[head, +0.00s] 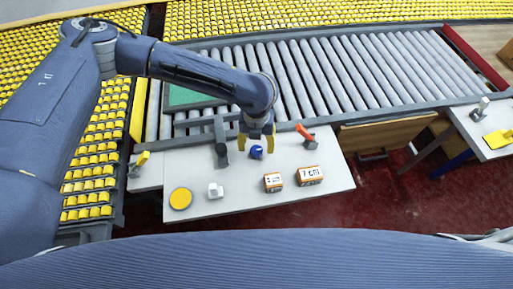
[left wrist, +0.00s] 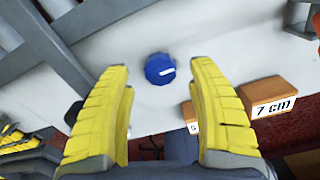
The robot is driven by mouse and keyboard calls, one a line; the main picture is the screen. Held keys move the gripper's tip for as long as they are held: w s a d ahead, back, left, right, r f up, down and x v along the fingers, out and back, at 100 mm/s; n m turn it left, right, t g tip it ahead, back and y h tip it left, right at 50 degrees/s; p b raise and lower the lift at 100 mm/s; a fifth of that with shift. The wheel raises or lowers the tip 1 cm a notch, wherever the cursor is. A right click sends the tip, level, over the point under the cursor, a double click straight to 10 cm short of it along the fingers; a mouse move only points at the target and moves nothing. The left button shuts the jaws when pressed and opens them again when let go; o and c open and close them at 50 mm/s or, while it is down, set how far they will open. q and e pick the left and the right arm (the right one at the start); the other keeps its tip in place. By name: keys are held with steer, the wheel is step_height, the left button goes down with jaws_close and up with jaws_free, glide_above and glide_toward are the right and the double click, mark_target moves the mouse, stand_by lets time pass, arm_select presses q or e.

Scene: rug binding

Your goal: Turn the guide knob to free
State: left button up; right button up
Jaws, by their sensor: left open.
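The blue guide knob (head: 256,152) is on the white table (head: 225,200). In the left wrist view the round blue knob (left wrist: 160,69) shows a short white mark pointing to the right. My left gripper (head: 257,136) is directly above and behind the knob in the head view, its yellow fingers pointing down. In the left wrist view its fingers (left wrist: 163,95) are wide apart, with the knob beyond the gap between their tips. Nothing is held. I see no label for the free position. My right gripper is not in view.
Orange-brown blocks, one marked 7 cm (head: 309,176) and a smaller one (head: 273,182), sit right of centre. A yellow disc (head: 180,198) and a small white part (head: 215,191) lie at the front left. A red lever (head: 305,132) stands right of the gripper. A roller conveyor (head: 330,75) runs behind.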

mark_target(256, 148)
arm_select(q)
step_height(256, 148, up, 8)
steer(key=shift+r, duration=0.15)
stand_by(0.3)
steer(key=shift+w, duration=0.1)
